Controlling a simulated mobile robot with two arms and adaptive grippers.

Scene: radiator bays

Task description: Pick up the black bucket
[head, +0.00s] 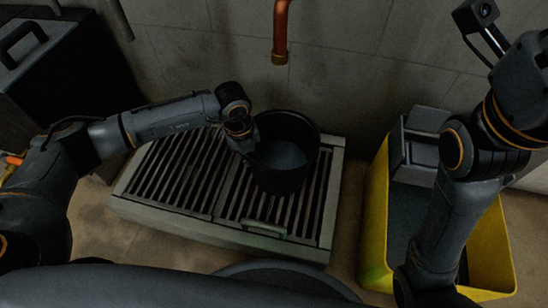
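The black bucket (284,178) stands upright on a slatted metal grate (180,205), below a copper pipe. It looks open at the top, with a grey interior. My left arm reaches in from the left, and my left gripper (243,143) is at the bucket's upper left rim. Its fingers are dark against the bucket and partly hidden, so I cannot tell whether they grip the rim.
A copper pipe (281,32) comes down from above, just behind the bucket. A yellow bin (375,215) with a grey piece (420,135) in it stands at the right. A dark box (60,60) with a handle is at the upper left. A tiled wall closes the back.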

